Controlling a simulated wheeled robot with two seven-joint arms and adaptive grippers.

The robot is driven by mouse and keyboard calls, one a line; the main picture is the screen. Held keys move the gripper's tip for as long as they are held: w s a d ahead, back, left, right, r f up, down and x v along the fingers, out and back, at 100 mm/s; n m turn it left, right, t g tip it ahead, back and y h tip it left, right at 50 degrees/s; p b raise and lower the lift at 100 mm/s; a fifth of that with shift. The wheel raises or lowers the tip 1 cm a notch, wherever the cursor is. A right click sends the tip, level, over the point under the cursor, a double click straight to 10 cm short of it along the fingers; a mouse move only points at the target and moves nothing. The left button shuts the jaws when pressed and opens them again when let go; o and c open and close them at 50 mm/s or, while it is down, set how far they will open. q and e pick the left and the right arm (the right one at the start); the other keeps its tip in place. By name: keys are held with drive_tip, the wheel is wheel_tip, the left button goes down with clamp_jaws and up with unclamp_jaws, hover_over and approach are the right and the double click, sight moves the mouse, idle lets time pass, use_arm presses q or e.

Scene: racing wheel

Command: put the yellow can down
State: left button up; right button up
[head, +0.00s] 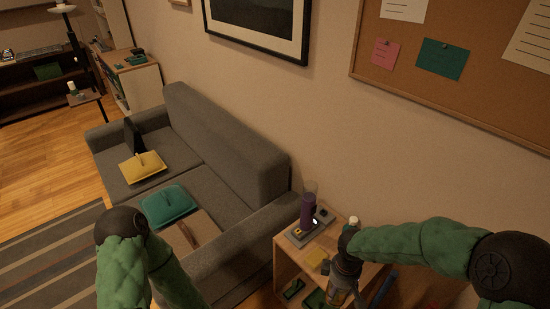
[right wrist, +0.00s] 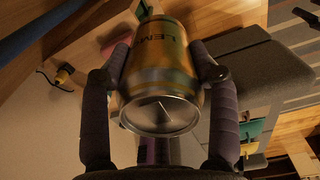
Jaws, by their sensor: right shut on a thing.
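The yellow can (right wrist: 160,70) has a metal end and dark lettering, and fills the middle of the right wrist view. My right gripper (right wrist: 160,62) is shut on it, one finger on each side. In the head view the right gripper (head: 343,278) points down beside the small wooden side table (head: 284,262), with the can (head: 338,297) partly hidden below it. I cannot tell whether the can touches anything. My left gripper is not in view; only part of the left arm shows.
A purple bottle (head: 307,208) stands on the side table by a grey tray (head: 300,240). A yellow note (head: 317,256) lies near the gripper. A small white-capped thing (head: 354,222) is behind the wrist. The grey sofa (head: 215,150) is to the left.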

drive_tip(key=w+m, duration=0.6)
drive_tip(key=m, duration=0.3)
drive_tip(key=shift+a, duration=0.3)
